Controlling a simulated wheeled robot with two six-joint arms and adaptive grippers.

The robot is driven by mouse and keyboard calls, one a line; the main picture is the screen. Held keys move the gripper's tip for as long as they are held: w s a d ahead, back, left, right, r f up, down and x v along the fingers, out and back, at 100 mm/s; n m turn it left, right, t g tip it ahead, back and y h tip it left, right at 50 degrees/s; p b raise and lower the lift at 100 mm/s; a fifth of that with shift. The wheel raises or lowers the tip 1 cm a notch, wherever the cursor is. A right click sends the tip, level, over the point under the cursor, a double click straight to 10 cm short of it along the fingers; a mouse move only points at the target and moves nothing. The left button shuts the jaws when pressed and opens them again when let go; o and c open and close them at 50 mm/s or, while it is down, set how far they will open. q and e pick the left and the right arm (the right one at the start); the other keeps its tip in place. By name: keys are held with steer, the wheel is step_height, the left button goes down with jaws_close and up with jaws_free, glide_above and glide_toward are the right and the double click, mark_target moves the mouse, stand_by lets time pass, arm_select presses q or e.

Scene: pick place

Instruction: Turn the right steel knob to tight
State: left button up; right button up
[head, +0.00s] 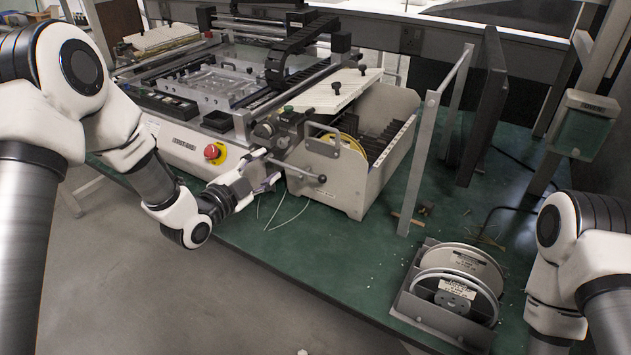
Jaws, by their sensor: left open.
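The machine (190,145) stands on the green bench, with a small grey round knob (264,130) on its front right corner. A steel bar ending in a small dark ball (322,179) sticks out to the right of it, at the feeder's front. I cannot tell for sure which part is the right steel knob, or how tight it is. My left gripper (268,172) is open in front of this corner, just below the grey knob. Its fingers overlap the bar's left end in the picture, and contact is unclear. My right arm is at the right edge; its gripper is out of view.
A red emergency stop button (212,151) on a yellow plate is left of my left gripper. A feeder box (365,150) is to the right. A holder with reels (455,285) stands near my right arm. Thin loose wires (285,215) hang below the gripper.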

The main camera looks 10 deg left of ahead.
mark_target(282, 144)
arm_select(q)
steer(key=x, duration=0.2)
steer(key=r+x, duration=0.1)
steer(key=x, duration=0.2)
steer(key=a+p+x, duration=0.1)
steer(key=x, duration=0.1)
steer(key=shift+w+d+r, duration=0.2)
steer(key=shift+w+r, duration=0.05)
steer(key=shift+w, duration=0.3)
jaws_close()
